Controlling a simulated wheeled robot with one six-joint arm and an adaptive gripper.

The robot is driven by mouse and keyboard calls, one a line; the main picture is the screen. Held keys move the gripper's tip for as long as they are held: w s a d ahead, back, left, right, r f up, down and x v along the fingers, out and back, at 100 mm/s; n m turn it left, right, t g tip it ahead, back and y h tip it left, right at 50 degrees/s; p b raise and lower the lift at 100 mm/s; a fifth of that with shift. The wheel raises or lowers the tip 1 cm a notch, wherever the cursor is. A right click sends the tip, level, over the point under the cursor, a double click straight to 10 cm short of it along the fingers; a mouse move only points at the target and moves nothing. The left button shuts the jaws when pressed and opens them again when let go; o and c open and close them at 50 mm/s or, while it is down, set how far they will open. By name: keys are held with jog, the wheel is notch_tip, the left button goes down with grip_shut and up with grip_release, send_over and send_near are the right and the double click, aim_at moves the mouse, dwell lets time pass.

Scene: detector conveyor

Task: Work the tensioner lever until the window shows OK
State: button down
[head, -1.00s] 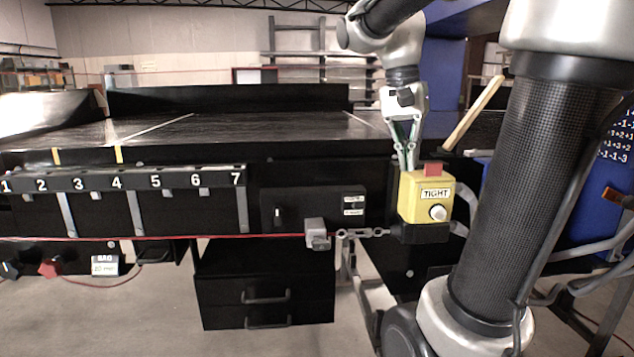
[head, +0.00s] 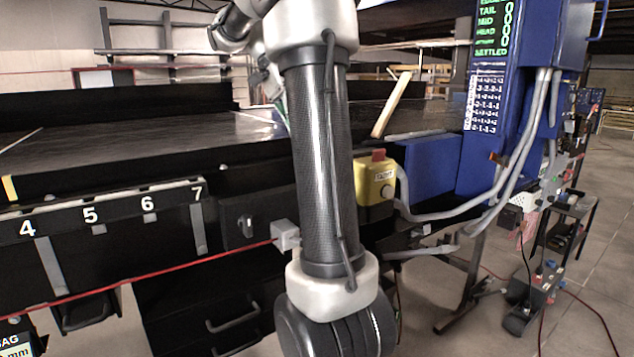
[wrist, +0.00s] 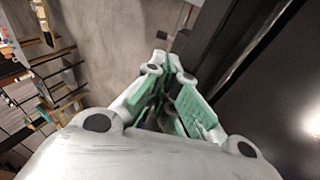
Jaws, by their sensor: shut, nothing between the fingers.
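The yellow switch box (head: 376,190) stands right of my arm link in the head view, with a red top (head: 378,154) and a light knob (head: 387,193). Its window label (head: 383,174) is small and seems to read TIGHT; I cannot be sure. A grey block (head: 286,235) sits on the red cord (head: 190,263), left of my arm. The cord between block and box is hidden behind my arm, and I cannot make out the tensioner lever. My gripper (wrist: 166,72) is shut and empty in the wrist view, above open floor beside a dark surface.
A black conveyor with a numbered rail (head: 120,213) runs along the left. A tan bar (head: 392,105) leans up at its right end. A blue cabinet (head: 490,130) with grey hoses (head: 470,212) stands right.

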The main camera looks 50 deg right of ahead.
jog(key=shift+f, duration=0.1)
jog(key=x, duration=1.4)
jog(key=shift+s, duration=0.15)
